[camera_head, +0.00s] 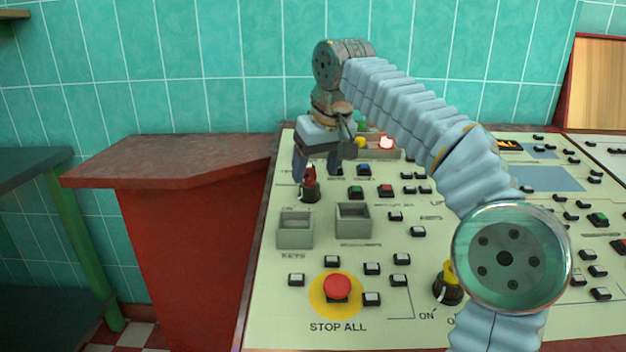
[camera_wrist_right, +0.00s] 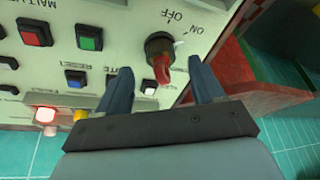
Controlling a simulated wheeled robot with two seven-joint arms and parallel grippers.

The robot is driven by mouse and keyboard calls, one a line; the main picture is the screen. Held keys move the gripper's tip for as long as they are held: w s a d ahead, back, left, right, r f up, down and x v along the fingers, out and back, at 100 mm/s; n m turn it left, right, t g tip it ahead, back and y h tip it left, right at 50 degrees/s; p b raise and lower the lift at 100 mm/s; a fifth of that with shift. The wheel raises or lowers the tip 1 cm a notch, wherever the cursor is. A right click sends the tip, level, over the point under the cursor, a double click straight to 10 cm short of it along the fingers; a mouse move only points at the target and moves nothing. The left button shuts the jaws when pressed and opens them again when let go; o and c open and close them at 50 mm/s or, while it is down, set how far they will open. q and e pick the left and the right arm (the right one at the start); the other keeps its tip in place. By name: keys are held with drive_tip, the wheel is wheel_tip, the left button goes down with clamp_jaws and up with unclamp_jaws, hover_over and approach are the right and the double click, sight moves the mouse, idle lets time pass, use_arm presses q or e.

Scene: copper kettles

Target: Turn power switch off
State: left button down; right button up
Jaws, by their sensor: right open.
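A rotary switch with a red handle on a black base (camera_head: 310,187) stands at the panel's upper left. It also shows in the right wrist view (camera_wrist_right: 160,58), beside printed ON and OFF labels. A pale mark shows at its edge on the ON side. My right gripper (camera_head: 317,168) is open above the switch, fingers pointing down at the panel. In the right wrist view its fingertips (camera_wrist_right: 160,70) lie on either side of the switch with gaps, apart from it. The gripper partly hides the switch top in the head view. My left gripper is not in view.
The sloped control panel (camera_head: 275,265) carries several push buttons, two square grey frames and a red STOP ALL button (camera_head: 337,287). A yellow-and-black knob (camera_head: 447,285) is partly behind my right arm. A lit lamp (camera_head: 386,143) glows at the back. A red-brown ledge (camera_head: 170,160) adjoins the left.

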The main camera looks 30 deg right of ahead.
sight(315, 179)
drive_tip(key=shift+x, duration=2)
drive_tip(key=c, duration=1.1)
drive_tip(key=shift+o, duration=0.2)
drive_tip(key=shift+n, duration=0.6)
drive_tip(key=shift+d+n+y, duration=0.25)
drive_tip(key=shift+n+y, duration=0.55)
drive_tip(key=shift+n, duration=0.8)
drive_tip(key=shift+w+d+n+g+y, duration=0.1)
drive_tip(key=shift+n+g+y, duration=0.2)
drive_tip(key=shift+n, duration=0.6)
drive_tip(key=shift+w+d+n+g+y, duration=0.1)
drive_tip(key=shift+n+y, duration=0.3)
drive_tip(key=shift+n, duration=1.1)
